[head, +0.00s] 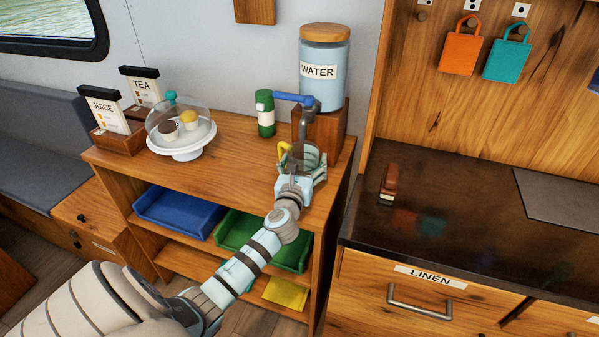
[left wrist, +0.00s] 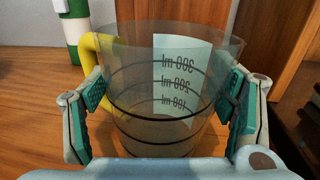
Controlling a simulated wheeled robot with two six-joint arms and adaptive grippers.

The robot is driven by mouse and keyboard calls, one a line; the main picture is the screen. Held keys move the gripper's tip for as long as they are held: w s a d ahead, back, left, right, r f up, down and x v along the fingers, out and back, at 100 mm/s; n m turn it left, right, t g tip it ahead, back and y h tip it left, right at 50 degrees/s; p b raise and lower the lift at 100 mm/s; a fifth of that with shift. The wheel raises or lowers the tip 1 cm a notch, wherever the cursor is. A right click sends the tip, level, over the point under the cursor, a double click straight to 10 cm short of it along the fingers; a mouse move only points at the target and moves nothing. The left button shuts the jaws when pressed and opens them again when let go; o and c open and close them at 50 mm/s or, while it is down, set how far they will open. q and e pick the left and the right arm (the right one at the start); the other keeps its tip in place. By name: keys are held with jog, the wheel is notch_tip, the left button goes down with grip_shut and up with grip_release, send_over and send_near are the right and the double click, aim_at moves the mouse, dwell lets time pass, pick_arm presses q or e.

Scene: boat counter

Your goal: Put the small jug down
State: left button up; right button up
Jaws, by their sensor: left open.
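The small jug (head: 306,155) is clear, with dark rings, a millilitre scale and a yellow handle. It is upright on the wooden counter top (head: 235,140), in front of the water dispenser's wooden stand. My left gripper (head: 302,172) is open, with its fingers on either side of the jug. In the left wrist view, the jug (left wrist: 165,120) fills the space between the green pads. I cannot tell if the pads touch it. The yellow handle is on the left, behind the left finger. The jug's base is partly hidden by my gripper. My right gripper is out of view.
The water dispenser (head: 325,65) and its blue tap lever (head: 288,97) are just above and behind the jug. A green and white bottle (head: 265,114) stands to the left. A domed cake stand (head: 182,141) is farther left. Counter between them is clear.

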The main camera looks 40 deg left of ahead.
pick_arm(q)
jog(key=p+v, duration=0.1)
jog(key=v, duration=1)
jog(key=shift+s, duration=0.15)
